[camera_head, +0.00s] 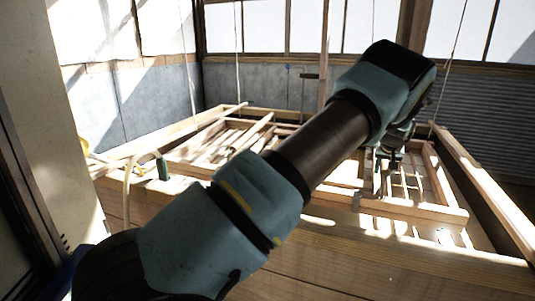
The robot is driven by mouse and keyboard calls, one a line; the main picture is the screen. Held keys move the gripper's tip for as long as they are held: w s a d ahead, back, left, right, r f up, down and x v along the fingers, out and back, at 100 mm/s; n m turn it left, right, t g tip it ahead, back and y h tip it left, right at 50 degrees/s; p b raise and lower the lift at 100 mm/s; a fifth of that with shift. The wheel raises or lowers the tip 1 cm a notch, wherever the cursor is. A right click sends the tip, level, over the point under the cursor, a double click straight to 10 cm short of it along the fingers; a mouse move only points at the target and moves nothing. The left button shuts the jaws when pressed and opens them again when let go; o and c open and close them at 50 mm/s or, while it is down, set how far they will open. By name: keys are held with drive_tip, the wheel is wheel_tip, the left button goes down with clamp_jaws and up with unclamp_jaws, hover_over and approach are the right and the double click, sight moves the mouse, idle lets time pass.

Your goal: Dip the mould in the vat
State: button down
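The vat (380,267) is a large wooden box with a broad front wall, and its rim runs back on both sides. A slatted wooden frame, which looks like the mould (425,212), lies level at the right, at about rim height. Whether it hangs free or rests on something cannot be told. My gripper (385,168) is small and dark beyond my blue-and-black arm, over the slatted part of the frame. Its fingers point down among the slats. Whether they are open or closed on a bar is too small to tell. My arm hides much of the vat's middle.
Thin ropes (239,50) hang from above, left and right. More wooden bars (240,135) lie across the vat's left half. A green object (162,168) and a pale curved hose (128,190) are at the left rim. A pale panel (45,110) stands close at far left.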

drive_tip(key=shift+t, duration=0.3)
wheel_tip(320, 180, down, 12)
drive_tip(key=b, duration=0.7)
drive_tip(key=shift+a, duration=0.1)
